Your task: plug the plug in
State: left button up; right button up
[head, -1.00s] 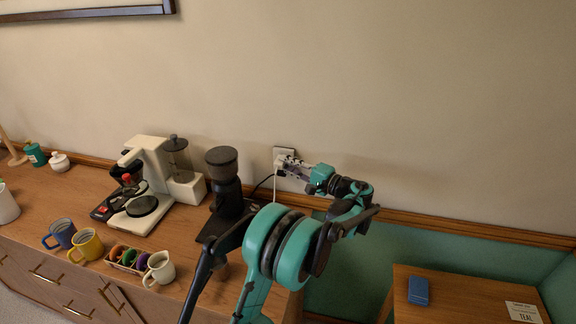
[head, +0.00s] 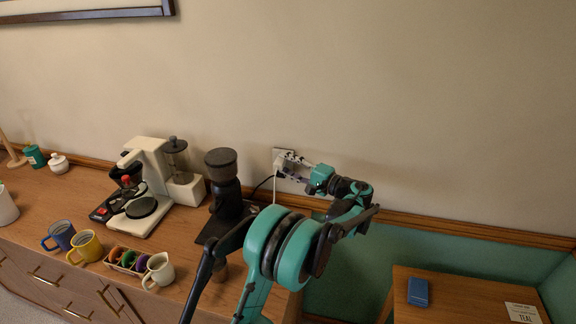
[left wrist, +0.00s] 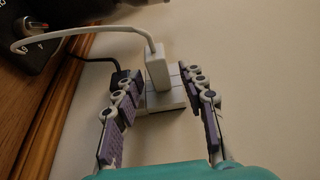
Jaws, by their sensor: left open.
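A white plug (left wrist: 157,70) with a white cable is at the wall outlet (left wrist: 165,99) in the left wrist view. It appears to sit against the outlet's face, though how far in it is cannot be told. In the head view the outlet (head: 283,152) is low on the wall, right of the grinder. My left gripper (left wrist: 163,80) is open, its purple-padded fingers on either side of the white plug with gaps. It also shows in front of the outlet in the head view (head: 287,166). A black plug (left wrist: 126,77) with a black cable is beside the left finger.
A dark grinder (head: 223,180) stands on the wooden counter left of my arm. A white coffee maker (head: 150,180), several mugs and a small tray (head: 124,262) stand farther left. A wooden table (head: 455,292) with a blue box (head: 418,291) is at right.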

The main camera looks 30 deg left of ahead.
pick_arm(q)
jog(key=s+d, duration=0.2)
jog(key=d, duration=0.9)
jog(key=shift+d, duration=0.4)
jog(key=s+a+f+m+t+h, duration=0.15)
jog(key=s+a+h, duration=0.25)
jog(key=s+h, duration=0.65)
jog(key=s+d+f+n+t+h, duration=0.1)
jog(key=s+d+f+h, duration=0.2)
jog(key=s, duration=0.6)
jog(key=s+d+f+n+t+h, duration=0.2)
jog(key=s+d+f+h, duration=0.2)
jog(key=s+d, duration=0.4)
jog(key=shift+s+d+f, duration=0.3)
jog(key=shift+s+f, duration=0.55)
jog(key=shift+s, duration=0.4)
